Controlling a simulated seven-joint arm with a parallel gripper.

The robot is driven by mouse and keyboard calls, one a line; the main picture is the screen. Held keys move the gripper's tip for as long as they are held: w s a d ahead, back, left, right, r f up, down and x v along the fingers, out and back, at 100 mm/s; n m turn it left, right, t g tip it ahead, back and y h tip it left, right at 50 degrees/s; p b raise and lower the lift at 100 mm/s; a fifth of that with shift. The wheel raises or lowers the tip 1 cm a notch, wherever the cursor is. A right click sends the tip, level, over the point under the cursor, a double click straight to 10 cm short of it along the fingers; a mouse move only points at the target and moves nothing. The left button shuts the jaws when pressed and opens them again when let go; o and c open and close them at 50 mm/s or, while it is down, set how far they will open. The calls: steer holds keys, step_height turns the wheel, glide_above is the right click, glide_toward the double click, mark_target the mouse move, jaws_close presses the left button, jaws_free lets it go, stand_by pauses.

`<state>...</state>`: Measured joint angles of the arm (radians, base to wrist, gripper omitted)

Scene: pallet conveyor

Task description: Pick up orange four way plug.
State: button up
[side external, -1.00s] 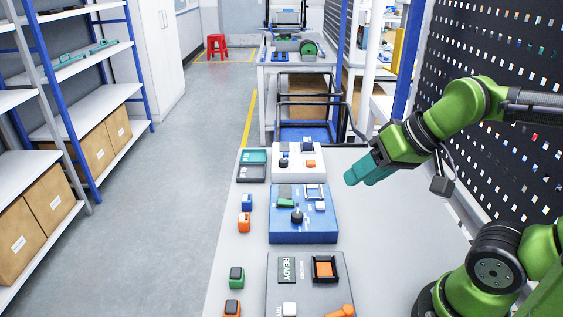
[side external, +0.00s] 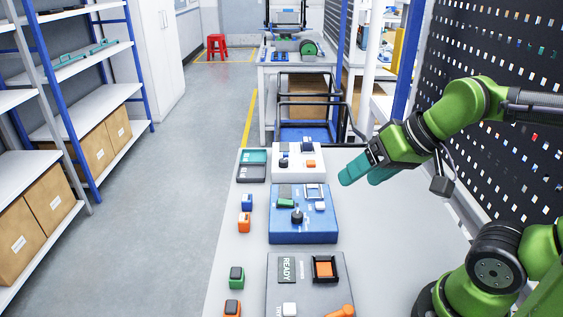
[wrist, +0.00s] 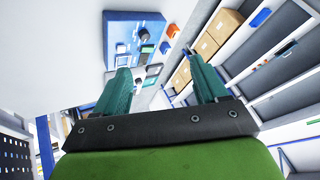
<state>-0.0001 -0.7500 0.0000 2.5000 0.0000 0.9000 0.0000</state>
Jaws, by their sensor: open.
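I cannot tell for certain which piece is the orange four way plug. An orange knobbed piece (side external: 341,311) is cut off by the bottom edge of the side view, at the grey pallet's lower right. A small orange piece (side external: 311,163) sits on the white pallet at the back. My gripper (side external: 358,176) hangs in the air right of the blue pallet, with teal fingers pointing left and down. In the wrist view its two fingers (wrist: 163,82) are apart, with nothing held between them.
The blue pallet (side external: 310,229) and grey pallet (side external: 275,300) stand in line with the white pallet (side external: 283,171). A teal-and-grey tray (side external: 251,174) sits behind. The table right of the pallets is clear.

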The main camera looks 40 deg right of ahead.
steer(key=n+g+h, duration=0.2)
steer(key=n+g, duration=0.5)
steer(key=n, duration=0.6)
glide_above(244, 217)
step_height(244, 217, down, 7)
step_height(244, 217, down, 10)
steer(key=shift+d+r, duration=0.1)
steer(key=shift+f, duration=3.2)
